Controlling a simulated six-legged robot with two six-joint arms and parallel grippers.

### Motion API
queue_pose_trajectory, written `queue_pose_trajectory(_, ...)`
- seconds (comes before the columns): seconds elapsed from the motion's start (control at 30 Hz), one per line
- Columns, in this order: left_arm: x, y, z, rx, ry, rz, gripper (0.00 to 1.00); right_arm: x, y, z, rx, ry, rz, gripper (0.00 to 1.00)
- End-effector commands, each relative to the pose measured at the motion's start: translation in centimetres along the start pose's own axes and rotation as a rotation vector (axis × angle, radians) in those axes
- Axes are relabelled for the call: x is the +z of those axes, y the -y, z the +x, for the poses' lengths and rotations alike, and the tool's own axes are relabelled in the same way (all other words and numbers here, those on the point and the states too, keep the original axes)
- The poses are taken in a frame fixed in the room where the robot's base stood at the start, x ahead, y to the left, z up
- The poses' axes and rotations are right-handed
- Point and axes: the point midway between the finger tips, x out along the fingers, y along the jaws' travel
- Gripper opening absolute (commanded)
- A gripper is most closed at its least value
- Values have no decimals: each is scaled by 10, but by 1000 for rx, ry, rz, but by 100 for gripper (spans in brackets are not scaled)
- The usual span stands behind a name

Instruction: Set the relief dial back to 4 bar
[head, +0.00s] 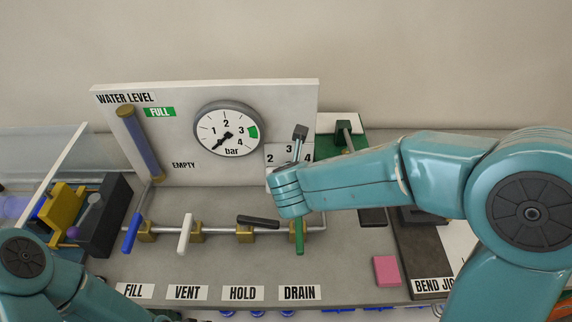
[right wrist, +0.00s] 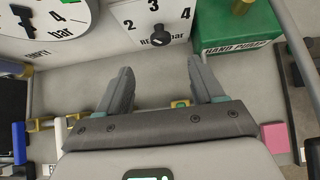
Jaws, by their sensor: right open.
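The relief dial (right wrist: 159,36) is a small black knob on a white plate (right wrist: 130,38) marked 2, 3 and 4. It is in full view at the top of the right wrist view; which number its pointer marks is hard to tell. In the head view the plate (head: 274,158) is partly hidden behind my right gripper. My right gripper (right wrist: 162,68) is open and empty, its two fingers apart below the dial and not touching it. In the head view it (head: 300,133) reaches toward the panel. My left arm shows at the lower left, its gripper out of view.
A round pressure gauge (head: 229,122) on the white panel has its needle low on the left. Several valve handles, blue (head: 131,233), white (head: 185,234), black (head: 258,221) and green (head: 299,238), line the pipe below. A green hand pump (right wrist: 235,32) stands right of the dial.

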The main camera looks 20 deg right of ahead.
Motion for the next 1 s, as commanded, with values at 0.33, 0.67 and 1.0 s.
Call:
queue_pose_trajectory(0.33, 0, -1, -3, 0, 0, 0, 45, 0, 0, 84, -2, -3, 1, 67)
queue_pose_trajectory(0.67, 0, -2, -7, 0, -1, 0, 45, 3, -2, 126, 3, 0, -2, 67)
queue_pose_trajectory(1.0, 0, -2, -6, 0, -1, 0, 45, 3, -2, 129, 4, 1, -1, 54)
